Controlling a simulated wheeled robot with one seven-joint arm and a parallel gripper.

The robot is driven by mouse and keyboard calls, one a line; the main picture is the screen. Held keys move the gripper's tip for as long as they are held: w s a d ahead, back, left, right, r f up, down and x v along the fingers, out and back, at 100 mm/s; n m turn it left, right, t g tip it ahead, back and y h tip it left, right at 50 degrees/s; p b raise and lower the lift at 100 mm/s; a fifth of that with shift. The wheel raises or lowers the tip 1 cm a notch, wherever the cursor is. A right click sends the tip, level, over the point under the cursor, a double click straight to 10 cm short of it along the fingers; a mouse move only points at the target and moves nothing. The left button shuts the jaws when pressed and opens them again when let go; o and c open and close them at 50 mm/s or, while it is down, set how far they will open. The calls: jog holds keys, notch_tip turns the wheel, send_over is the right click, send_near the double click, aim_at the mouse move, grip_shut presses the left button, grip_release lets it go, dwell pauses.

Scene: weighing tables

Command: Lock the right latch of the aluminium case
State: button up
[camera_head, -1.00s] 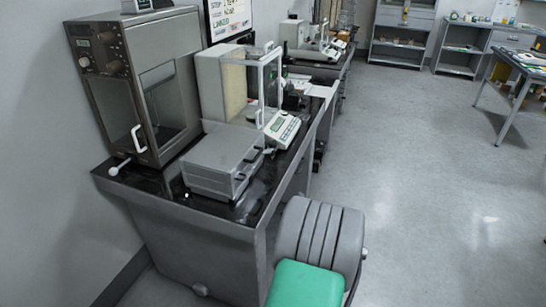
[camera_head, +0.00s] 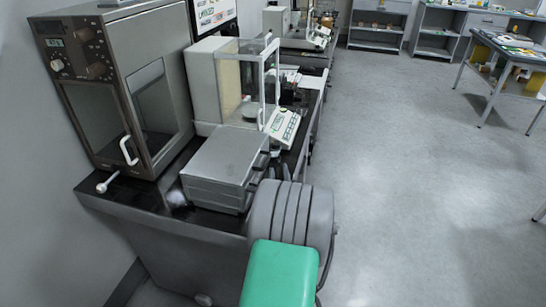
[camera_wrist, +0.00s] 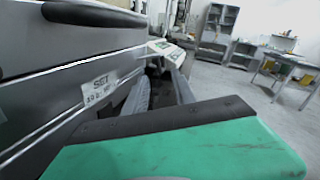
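The aluminium case (camera_head: 222,165) is a closed grey box on the dark table, in the middle of the head view. In the wrist view the case (camera_wrist: 55,108) fills the left side, with a black handle (camera_wrist: 95,14) and a white label reading "SET" (camera_wrist: 99,89). I cannot make out the right latch in either view. My gripper (camera_wrist: 160,80) has two grey fingers apart with nothing between them. It is beside the case, to the right of the labelled face. In the head view my arm largely hides it.
A glass-fronted oven (camera_head: 125,95) stands behind the case on the left. A glass-walled balance (camera_head: 225,85) with a keypad (camera_head: 283,125) stands just beyond the case. The dark table (camera_head: 120,192) has little bare room. Open floor (camera_head: 400,150) lies to the right.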

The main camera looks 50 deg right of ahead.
jog(key=x, duration=0.7)
jog(key=shift+s+d, duration=0.15)
grip_shut()
